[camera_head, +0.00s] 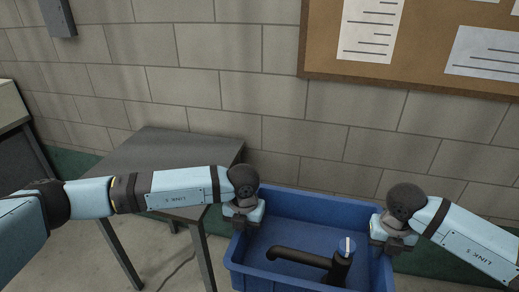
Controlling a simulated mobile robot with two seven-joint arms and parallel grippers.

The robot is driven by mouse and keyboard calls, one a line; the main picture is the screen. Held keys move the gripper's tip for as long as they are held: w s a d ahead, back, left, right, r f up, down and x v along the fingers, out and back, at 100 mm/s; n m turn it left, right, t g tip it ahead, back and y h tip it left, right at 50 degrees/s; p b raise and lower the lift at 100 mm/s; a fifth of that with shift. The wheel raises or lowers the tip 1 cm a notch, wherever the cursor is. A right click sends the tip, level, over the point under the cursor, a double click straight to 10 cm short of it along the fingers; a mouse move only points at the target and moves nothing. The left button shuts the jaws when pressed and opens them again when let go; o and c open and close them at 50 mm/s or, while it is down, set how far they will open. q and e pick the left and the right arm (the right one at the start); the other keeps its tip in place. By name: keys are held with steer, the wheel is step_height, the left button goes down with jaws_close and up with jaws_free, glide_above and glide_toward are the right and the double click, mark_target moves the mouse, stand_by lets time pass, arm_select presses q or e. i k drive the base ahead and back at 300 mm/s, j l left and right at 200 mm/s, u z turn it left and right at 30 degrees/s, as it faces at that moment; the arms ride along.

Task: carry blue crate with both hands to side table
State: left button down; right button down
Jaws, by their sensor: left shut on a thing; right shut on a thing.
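The blue crate (312,207) is in the lower right half of the head view, apart from any table that I can see. My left gripper (240,222) is shut on the crate's left wall. My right gripper (388,246) is shut on its right wall. The gripper fingers are small and partly hidden against the rim. A dark grey side table (155,147) stands left of the crate, against the wall; my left arm covers part of its front. The crate's underside is hidden.
A black faucet-shaped object (300,256) with a blue and white top shows inside the crate. A cinder-block wall (215,90) with a cork board (435,75) closes off the back. Another grey unit (18,130) stands at the far left. The visible tabletop is bare.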

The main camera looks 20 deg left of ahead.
mark_target(161, 161)
steer(key=i+j, duration=0.15)
steer(key=j, duration=0.25)
steer(key=i+j, duration=0.15)
steer(key=j, duration=0.3)
steer(key=i+j, duration=0.15)
steer(key=j, duration=0.25)
steer(key=i+j, duration=0.15)
steer(key=j, duration=0.25)
steer(key=i+j, duration=0.15)
steer(key=j, duration=0.3)
steer(key=i+j, duration=0.15)
steer(key=j, duration=0.25)
steer(key=i+j, duration=0.15)
steer(key=j, duration=0.3)
steer(key=i+j, duration=0.15)
steer(key=j, duration=0.25)
